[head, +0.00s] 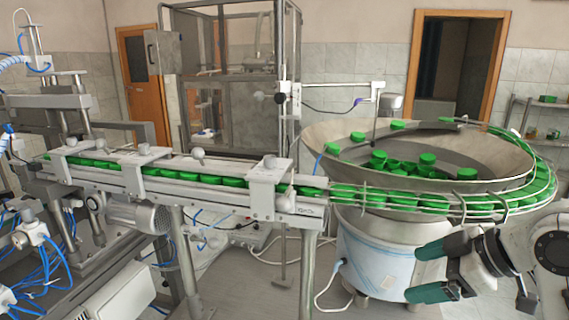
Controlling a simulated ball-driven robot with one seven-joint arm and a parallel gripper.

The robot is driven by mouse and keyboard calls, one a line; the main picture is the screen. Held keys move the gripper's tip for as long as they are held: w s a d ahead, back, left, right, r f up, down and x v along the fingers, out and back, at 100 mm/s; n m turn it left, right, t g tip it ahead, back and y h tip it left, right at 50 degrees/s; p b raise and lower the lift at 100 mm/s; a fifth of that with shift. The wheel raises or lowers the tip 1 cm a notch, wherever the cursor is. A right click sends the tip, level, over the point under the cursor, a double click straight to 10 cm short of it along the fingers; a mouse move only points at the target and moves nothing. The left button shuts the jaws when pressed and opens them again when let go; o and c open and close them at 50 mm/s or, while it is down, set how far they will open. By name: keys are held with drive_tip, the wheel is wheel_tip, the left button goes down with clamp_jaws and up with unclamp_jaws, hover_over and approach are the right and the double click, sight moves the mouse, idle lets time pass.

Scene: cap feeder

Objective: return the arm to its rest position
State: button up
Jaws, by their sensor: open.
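My gripper (428,270) is at the lower right of the head view, in front of the lower part of the feeder bowl. Its two green fingertips are apart, one above the other, and nothing is between them. They point left. My white and dark arm comes in from the right edge. Several green caps (380,160) lie loose in the wide metal feeder bowl (330,135). More green caps (195,178) stand in a row on the conveyor rail that leads left from the bowl.
The wire guide rail (450,205) curves around the bowl's right side just above my gripper. The white feeder base (370,262) stands left of my gripper. A conveyor leg (308,270) and a motor (140,217) are further left. Open floor shows between the legs.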

drive_tip(key=s+a+f+m+h, duration=0.1)
drive_tip(key=s+f+m, duration=0.25)
drive_tip(key=f, duration=0.35)
drive_tip(key=s+a+f+m+g, duration=0.1)
drive_tip(key=s+a+f+m, duration=0.1)
drive_tip(key=s+f, duration=0.45)
drive_tip(key=s+a+f+m+h, duration=0.1)
drive_tip(key=s+f+m, duration=0.2)
drive_tip(key=f, duration=0.6)
drive_tip(key=s+d+f+m+g+h, duration=0.1)
drive_tip(key=s+d+f, duration=0.1)
drive_tip(key=s, duration=0.5)
drive_tip(key=s+d+f+m+g+h, duration=0.1)
drive_tip(key=s+d+f+m+h, duration=0.1)
drive_tip(key=s+f, duration=0.2)
drive_tip(key=s+d+f+m+g+h, duration=0.1)
drive_tip(key=s+f, duration=0.3)
drive_tip(key=s, duration=0.6)
drive_tip(key=shift+d+g+h, duration=0.4)
drive_tip(key=shift+d+g, duration=0.2)
drive_tip(key=shift+d, duration=0.2)
